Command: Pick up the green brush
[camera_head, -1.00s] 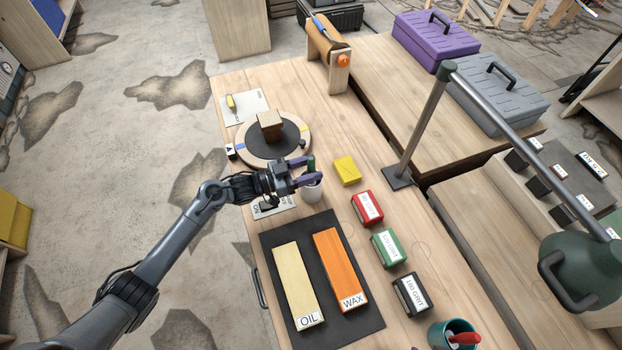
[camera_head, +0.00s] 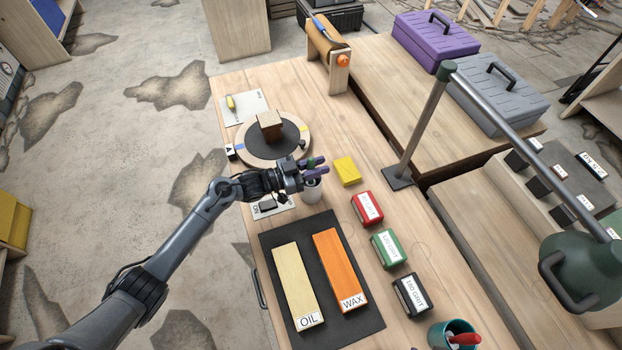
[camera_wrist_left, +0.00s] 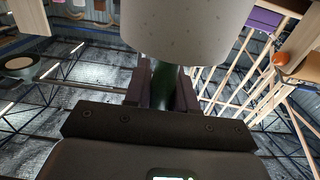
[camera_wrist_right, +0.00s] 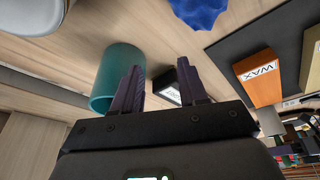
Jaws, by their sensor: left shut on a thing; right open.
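The green brush (camera_wrist_left: 163,85) shows in the left wrist view as a dark green handle between the two purple fingers of my left gripper (camera_wrist_left: 161,92). The gripper is shut on it. In the head view my left gripper (camera_head: 314,166) is at the white cup (camera_head: 313,191), and its fingers hide most of the brush. The pale cup (camera_wrist_left: 188,30) is close beyond the fingertips in the left wrist view. The brush's lower end is hidden. My right gripper (camera_wrist_right: 160,92) is open and empty in the right wrist view; it is outside the head view.
A round turntable (camera_head: 245,150) with a brown block is behind the cup. A yellow block (camera_head: 347,170) and several grit blocks stand to its right. A dark mat (camera_head: 275,250) holds the OIL and WAX boards. A teal cup (camera_head: 437,335) stands at the front right.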

